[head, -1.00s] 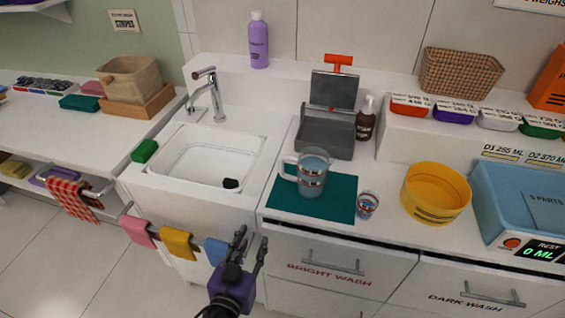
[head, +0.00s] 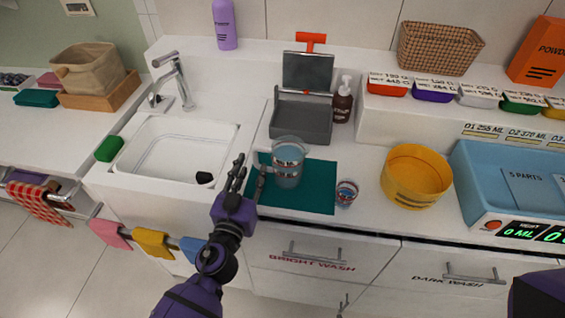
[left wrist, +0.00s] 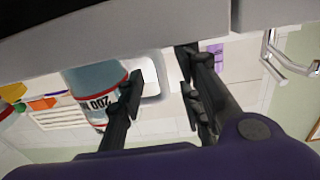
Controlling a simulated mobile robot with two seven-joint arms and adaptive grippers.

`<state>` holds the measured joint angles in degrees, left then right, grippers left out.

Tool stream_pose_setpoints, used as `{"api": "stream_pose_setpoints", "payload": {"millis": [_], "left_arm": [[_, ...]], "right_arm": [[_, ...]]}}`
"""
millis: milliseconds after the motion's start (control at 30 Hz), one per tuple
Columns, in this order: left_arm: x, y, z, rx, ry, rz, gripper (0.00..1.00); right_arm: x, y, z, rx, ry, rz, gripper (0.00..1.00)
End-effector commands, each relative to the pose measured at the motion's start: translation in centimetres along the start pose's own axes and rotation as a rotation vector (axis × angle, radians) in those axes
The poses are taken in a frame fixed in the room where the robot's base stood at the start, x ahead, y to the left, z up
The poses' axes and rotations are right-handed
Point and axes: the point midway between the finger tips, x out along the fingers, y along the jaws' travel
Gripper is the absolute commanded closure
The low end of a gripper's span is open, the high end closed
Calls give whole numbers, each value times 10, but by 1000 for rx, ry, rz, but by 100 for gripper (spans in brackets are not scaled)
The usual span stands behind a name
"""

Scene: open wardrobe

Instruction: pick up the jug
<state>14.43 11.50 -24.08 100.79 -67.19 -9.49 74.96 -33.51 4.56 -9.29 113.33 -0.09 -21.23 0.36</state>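The jug (head: 288,164) is clear blue-grey with red bands. It stands upright on a teal mat (head: 310,200) on the counter. In the left wrist view the jug (left wrist: 93,88) shows at left with a "200" mark, and its pale handle (left wrist: 155,78) shows between my fingers. My left gripper (head: 249,172) is open, just left of the jug at its handle side. In the left wrist view its fingers (left wrist: 160,92) are apart. One finger hides part of the handle in the head view, and I cannot tell whether it touches. My right gripper is out of view.
A small striped cup (head: 346,193) stands right of the jug, near the mat's edge. A yellow tub (head: 416,177) and a blue basin (head: 510,160) are farther right. A grey open box (head: 301,120) is behind. The sink (head: 175,150) is at left.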

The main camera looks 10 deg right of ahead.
Motion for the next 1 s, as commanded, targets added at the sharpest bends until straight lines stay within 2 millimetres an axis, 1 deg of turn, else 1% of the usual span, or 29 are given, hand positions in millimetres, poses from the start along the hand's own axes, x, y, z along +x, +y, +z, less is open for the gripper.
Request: {"api": "stream_pose_setpoints", "payload": {"millis": [33,100,200,433,467,700,1000], "left_arm": [[10,0,-6,4,6,1,67],[19,0,-4,2,4,1,67],[26,0,-2,2,2,1,67],[27,0,-1,-1,0,0,67],[27,0,-1,-1,0,0,70],[26,0,-1,0,0,0,100],[26,0,-1,0,0,0,100]], "right_arm": [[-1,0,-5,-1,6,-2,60],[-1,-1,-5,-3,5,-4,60],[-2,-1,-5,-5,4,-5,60],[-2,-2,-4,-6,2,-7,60],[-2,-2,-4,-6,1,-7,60],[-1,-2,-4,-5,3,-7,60],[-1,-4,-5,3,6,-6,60]]}}
